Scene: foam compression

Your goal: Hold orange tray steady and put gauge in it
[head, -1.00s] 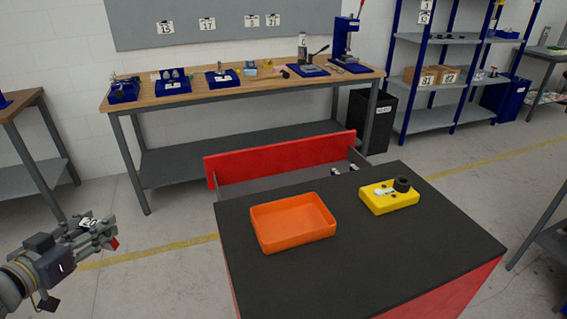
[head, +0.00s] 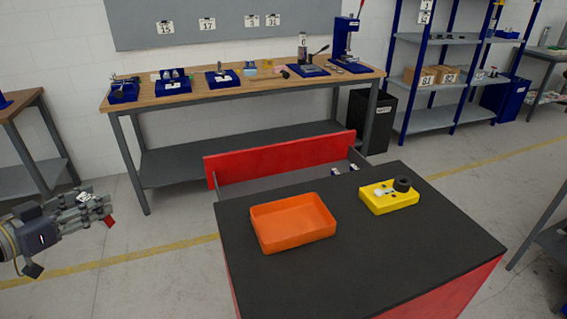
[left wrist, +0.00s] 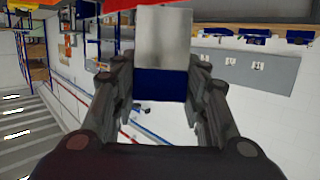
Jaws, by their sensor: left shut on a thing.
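The orange tray (head: 292,238) lies empty on the dark top of the red cart. My left gripper (head: 97,208) is off to the far left, in the air beside the cart and well apart from the tray. In the left wrist view my left gripper (left wrist: 160,88) is shut on a block-like piece (left wrist: 163,40) with a pale grey face, a blue band and red at its far end. I cannot tell for sure whether this piece is the gauge. My right gripper is not in view.
A yellow block (head: 391,203) with a black round part and a pale piece on top sits right of the tray on the cart top (head: 350,265). The cart's red drawer (head: 280,158) stands open behind. A workbench (head: 200,95) lines the wall.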

